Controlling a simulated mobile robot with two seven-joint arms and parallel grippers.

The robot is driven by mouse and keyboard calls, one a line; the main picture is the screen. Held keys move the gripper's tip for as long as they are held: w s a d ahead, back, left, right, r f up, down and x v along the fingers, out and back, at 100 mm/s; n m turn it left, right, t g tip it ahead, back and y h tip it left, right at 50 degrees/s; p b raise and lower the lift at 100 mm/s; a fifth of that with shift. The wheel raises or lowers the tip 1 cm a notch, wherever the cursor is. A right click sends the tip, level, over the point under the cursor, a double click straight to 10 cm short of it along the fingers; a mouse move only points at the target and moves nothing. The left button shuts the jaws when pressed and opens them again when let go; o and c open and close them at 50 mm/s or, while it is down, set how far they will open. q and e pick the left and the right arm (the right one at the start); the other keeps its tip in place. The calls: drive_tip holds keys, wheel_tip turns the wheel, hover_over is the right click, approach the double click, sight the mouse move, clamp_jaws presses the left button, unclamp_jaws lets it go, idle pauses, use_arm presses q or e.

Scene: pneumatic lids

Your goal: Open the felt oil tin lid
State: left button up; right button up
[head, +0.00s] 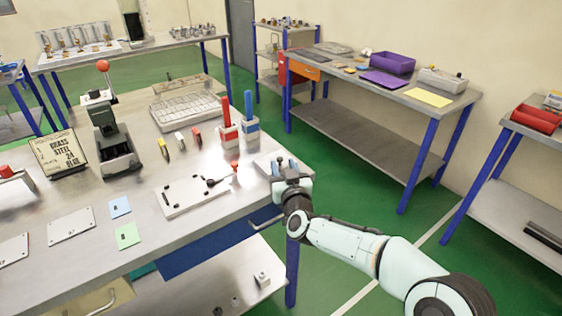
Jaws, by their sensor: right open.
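A flat, light grey, tin-like thing (266,160) lies at the right end of the workbench, close to its edge. I cannot read a label on it, so I cannot tell for sure that it is the felt oil tin. It looks closed, but my gripper hides part of it. My right gripper (286,166) is at its near right side, with blue fingertips pointing away from me. It is open, and I see nothing between the fingers. I cannot tell whether the fingers touch the tin. My left gripper is not in view.
The workbench (190,228) also bears a white plate (190,198), a red and a blue bottle-like holder (249,128), a wire tray (185,112), a lever press (112,140) and a lettered box (60,155). Green floor (350,190) lies free between the benches.

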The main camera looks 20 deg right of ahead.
sight(281, 168)
drive_tip(key=shift+w+d, duration=0.1)
drive_tip(key=shift+w, duration=1.6)
